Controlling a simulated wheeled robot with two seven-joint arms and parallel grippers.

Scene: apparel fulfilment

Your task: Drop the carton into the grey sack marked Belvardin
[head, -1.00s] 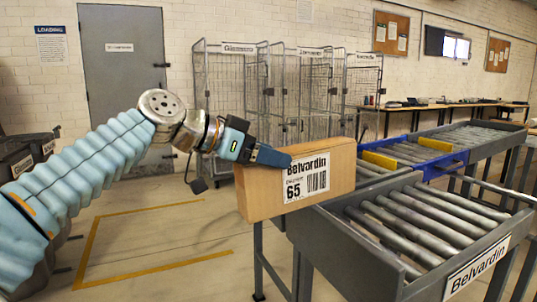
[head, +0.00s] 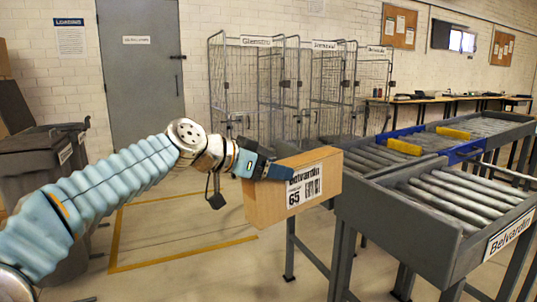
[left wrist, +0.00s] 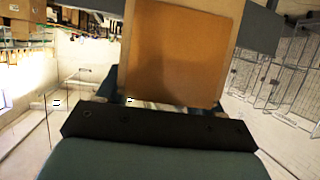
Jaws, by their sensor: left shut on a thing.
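The brown carton (head: 270,205) has a white label reading Belvardin 65. My left gripper (head: 277,171) is shut on it and holds it in the air, in front of the near end of the roller conveyor. In the left wrist view the carton (left wrist: 175,50) fills the space between the fingers. My right gripper is not in view.
The roller conveyor (head: 405,240) on the right carries a Belvardin sign and yellow blocks. Wire cage trolleys (head: 240,90) stand by the back wall. A yellow-taped floor area (head: 185,225) between containers and conveyor is clear. A grey door (head: 140,80) is behind it.

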